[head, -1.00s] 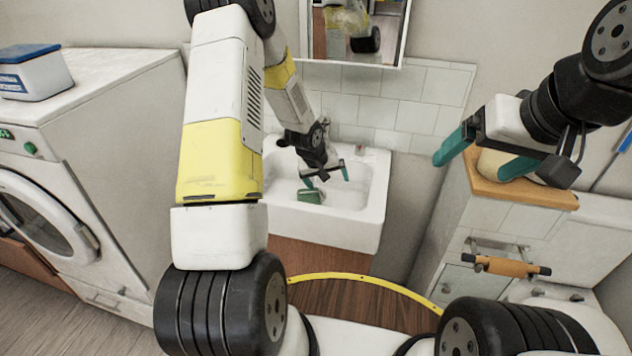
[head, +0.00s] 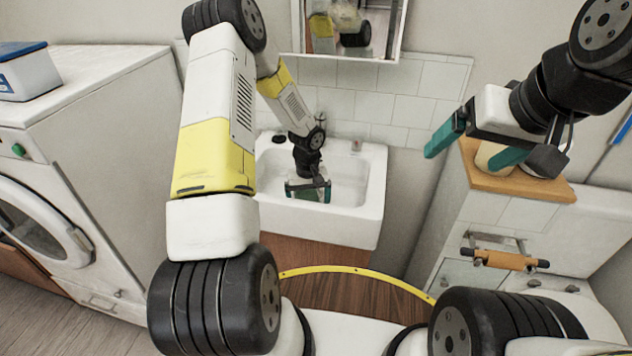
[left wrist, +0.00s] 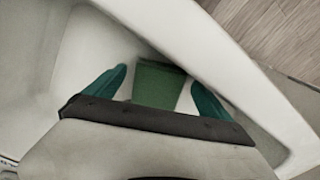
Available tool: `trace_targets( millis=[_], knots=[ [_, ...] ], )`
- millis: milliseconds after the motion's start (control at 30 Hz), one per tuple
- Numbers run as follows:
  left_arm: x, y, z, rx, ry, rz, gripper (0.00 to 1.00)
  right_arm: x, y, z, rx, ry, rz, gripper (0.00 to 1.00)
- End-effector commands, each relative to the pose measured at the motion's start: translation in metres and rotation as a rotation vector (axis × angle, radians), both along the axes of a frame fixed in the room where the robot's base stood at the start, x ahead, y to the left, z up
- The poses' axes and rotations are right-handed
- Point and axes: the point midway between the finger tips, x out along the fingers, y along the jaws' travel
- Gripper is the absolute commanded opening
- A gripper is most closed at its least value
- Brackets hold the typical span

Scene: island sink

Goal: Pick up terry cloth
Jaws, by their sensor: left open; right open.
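The green terry cloth (left wrist: 157,88) lies in the white sink (head: 371,192), near the front wall of the basin. My left gripper (head: 308,190) is down in the sink, open, with its teal fingers apart. In the left wrist view the cloth shows between the two fingers, with a gap on each side. In the head view the gripper hides much of the cloth. My right gripper (head: 462,158) is open and empty, raised at the right in front of the wooden-topped cabinet.
A white washing machine (head: 100,95) stands at the left with a blue-lidded box (head: 25,72) on it. The cabinet (head: 510,184) with a wooden top is right of the sink. A mirror (head: 398,30) hangs above the tiled wall.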

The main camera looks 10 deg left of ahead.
Motion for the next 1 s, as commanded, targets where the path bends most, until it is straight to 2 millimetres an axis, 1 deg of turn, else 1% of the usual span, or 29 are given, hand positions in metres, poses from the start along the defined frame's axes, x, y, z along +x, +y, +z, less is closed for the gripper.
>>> trace_targets(
  millis=[33,100,333,700,1000],
  knots=[
    [-0.0002,-0.0001,-0.0054,0.0,0.001,0.001,0.94,0.0,0.0,0.0,0.0,0.0,0.0,0.89],
    [0.0,0.0001,-0.0088,0.0,0.0,0.0,0.94,0.0,0.0,0.0,0.0,0.0,0.0,0.89],
    [0.0001,0.0004,-0.0096,0.0,-0.001,0.0,0.94,0.0,0.0,0.0,0.0,0.0,0.0,0.89],
    [0.0,0.0002,-0.0094,0.0,-0.001,0.0,0.21,0.0,0.0,0.0,0.0,0.0,0.0,0.89],
    [0.0004,0.0003,-0.0056,0.0,-0.002,0.001,0.21,0.0,0.0,0.0,0.0,0.0,0.0,0.89]
  ],
)
